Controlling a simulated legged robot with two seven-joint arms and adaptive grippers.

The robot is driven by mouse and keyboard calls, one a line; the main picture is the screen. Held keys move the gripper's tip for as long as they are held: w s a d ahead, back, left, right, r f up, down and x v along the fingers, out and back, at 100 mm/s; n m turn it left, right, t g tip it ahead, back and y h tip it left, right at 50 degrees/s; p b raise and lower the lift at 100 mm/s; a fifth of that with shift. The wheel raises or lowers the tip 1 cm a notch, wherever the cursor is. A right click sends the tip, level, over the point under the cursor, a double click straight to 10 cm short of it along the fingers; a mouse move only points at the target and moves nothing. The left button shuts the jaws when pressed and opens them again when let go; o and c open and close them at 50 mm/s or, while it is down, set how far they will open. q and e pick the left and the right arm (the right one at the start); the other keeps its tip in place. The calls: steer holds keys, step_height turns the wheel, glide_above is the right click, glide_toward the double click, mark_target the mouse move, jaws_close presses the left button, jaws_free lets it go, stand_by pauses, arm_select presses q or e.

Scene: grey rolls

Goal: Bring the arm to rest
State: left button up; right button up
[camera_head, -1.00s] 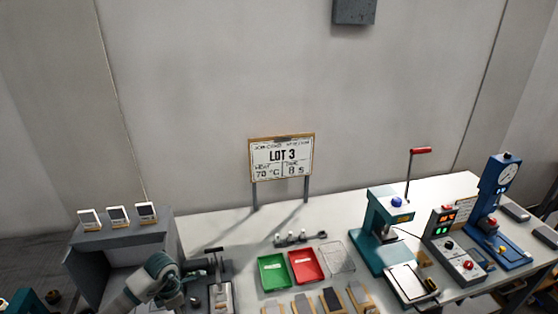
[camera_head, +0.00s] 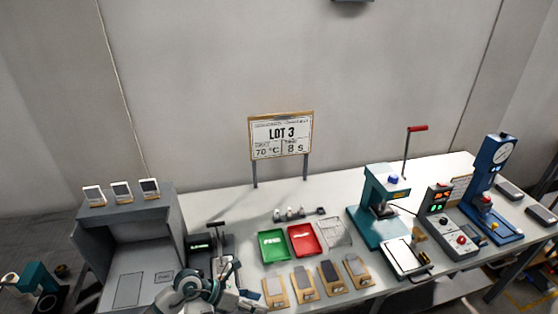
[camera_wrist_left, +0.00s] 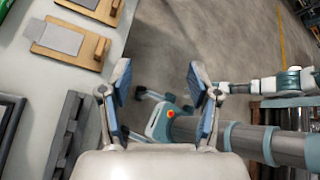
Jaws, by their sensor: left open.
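My left gripper (camera_head: 232,285) shows at the bottom of the head view, in front of the bench's near edge. In the left wrist view the left gripper (camera_wrist_left: 160,88) has its two blue-padded fingers spread wide, with nothing between them. They hang over the floor, just off the bench edge. My left arm is bent low at the bottom of the head view. My right gripper cannot be made out in either view.
The white bench (camera_head: 220,197) carries a grey booth (camera_head: 130,230), green (camera_head: 272,246) and red (camera_head: 303,240) trays, several wooden-backed plates (camera_head: 303,280), a teal press (camera_head: 374,222) and a blue gauge stand (camera_head: 488,190). A LOT 3 sign (camera_head: 281,135) stands behind.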

arm_select(q)
steer(key=d+r+n+t+h, duration=0.4)
steer(key=r+n+t+h, duration=0.45)
steer(key=r+n, duration=0.35)
steer(key=w+a+f+n+t+y, duration=0.1)
steer(key=a+f+n+t+y, duration=0.2)
steer(key=a+n+t+y, duration=0.45)
steer(key=w+a+f+n+t+y, duration=0.25)
steer(key=a+n+y, duration=0.4)
steer(key=n, duration=0.75)
steer(key=s+a+f+n+g+y, duration=0.4)
steer(key=s+f+n+g+y, duration=0.25)
steer(key=f, duration=0.45)
steer(key=s+f+n+g+h, duration=0.1)
steer(key=s+f+n+g, duration=0.1)
steer(key=s+f+g, duration=0.6)
steer(key=s+f+n+g, duration=0.25)
steer(key=s+f, duration=0.35)
steer(key=s, duration=0.7)
step_height(320, 180, down, 26)
steer(key=s, duration=0.2)
steer(key=s+a+f, duration=0.2)
steer(key=s+f, duration=0.5)
steer(key=s, duration=0.1)
steer(key=s+a+f+g, duration=0.1)
steer(key=s+f, duration=0.6)
steer(key=s, duration=0.2)
steer(key=shift+a+f, duration=0.35)
steer(key=shift+f, duration=0.05)
